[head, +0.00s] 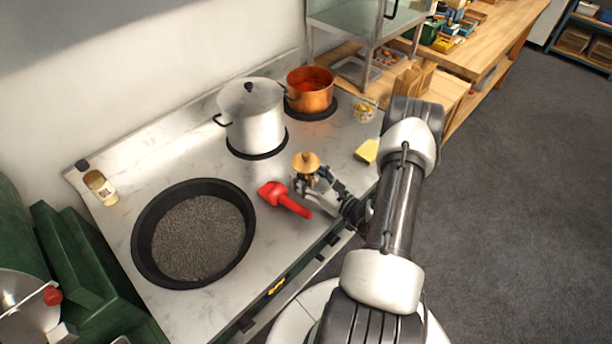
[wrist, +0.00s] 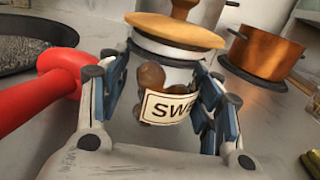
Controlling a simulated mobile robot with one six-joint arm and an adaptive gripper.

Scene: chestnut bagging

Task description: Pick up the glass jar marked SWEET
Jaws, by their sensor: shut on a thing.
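The glass jar marked SWEET (wrist: 172,78) has a tan wooden lid with a brown knob, and chestnuts show through its glass. Its label reads "SWE", with the rest hidden behind a finger. My gripper (wrist: 165,110) is shut on the jar, with one finger on each side of its body. In the head view the jar's lid (head: 306,161) shows above my gripper (head: 312,181), near the front of the counter. The jar looks close to upright. I cannot tell whether its base touches the counter.
A red scoop (head: 284,198) lies just left of the jar, also close in the wrist view (wrist: 45,88). A black pan (head: 146,238) of dark grains is further left. A steel pot (head: 252,118) and copper pot (head: 310,92) stand behind. A yellow sponge (head: 367,151) lies right.

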